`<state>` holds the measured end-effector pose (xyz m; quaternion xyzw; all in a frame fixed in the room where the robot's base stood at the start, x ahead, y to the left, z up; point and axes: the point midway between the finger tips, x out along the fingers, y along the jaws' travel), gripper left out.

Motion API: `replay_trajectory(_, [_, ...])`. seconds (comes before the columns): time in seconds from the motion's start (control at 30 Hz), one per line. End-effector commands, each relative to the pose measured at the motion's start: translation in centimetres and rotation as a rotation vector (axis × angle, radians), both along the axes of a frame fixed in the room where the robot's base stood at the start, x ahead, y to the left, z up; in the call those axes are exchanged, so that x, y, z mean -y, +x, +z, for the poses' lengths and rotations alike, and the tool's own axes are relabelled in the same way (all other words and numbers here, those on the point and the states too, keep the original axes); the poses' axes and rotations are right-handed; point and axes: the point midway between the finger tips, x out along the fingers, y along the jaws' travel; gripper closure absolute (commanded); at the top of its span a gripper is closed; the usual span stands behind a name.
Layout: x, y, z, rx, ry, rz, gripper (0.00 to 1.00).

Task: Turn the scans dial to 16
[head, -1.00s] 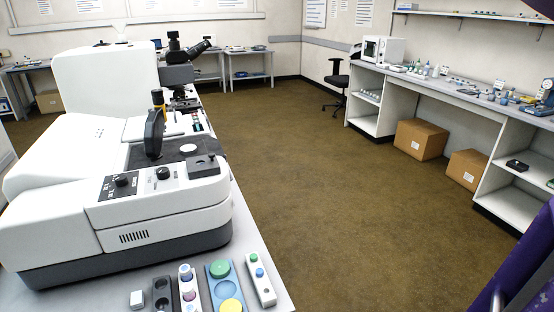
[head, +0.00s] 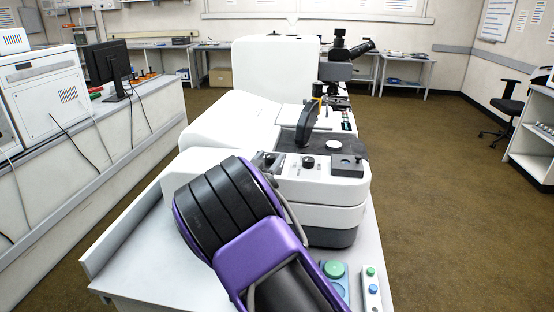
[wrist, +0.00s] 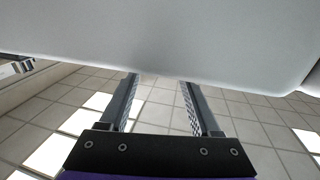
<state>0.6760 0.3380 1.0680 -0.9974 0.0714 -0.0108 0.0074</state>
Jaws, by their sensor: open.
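The white microscope (head: 270,130) stands on the bench, its front panel toward the near end. One black dial (head: 308,162) shows on that panel. A second dark control (head: 268,160) to its left is partly hidden behind my purple and black arm. Their labels are too small to read, so I cannot tell which is the scans dial or its setting. My gripper (wrist: 158,80) shows only in the wrist view, with its two fingers apart and nothing visible between them. A pale smooth surface (wrist: 160,40) lies across the view beyond the fingertips. No dial shows there.
Coloured round pieces on holders (head: 334,269) and a white strip with buttons (head: 371,285) lie at the bench's near right. A left counter (head: 110,165) carries a monitor (head: 107,65) and a white instrument. Open floor (head: 440,190) lies to the right.

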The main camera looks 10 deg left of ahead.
Motion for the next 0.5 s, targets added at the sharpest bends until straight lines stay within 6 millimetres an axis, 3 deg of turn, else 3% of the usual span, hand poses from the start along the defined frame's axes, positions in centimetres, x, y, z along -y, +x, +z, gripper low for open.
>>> replay_trajectory(0.03, [-1.2, -1.8, -1.3, -0.03, 0.0, 0.022, 0.28])
replay_trajectory(0.5, [-2.8, -12.5, 2.9, 0.01, 0.053, 0.038, 0.28])
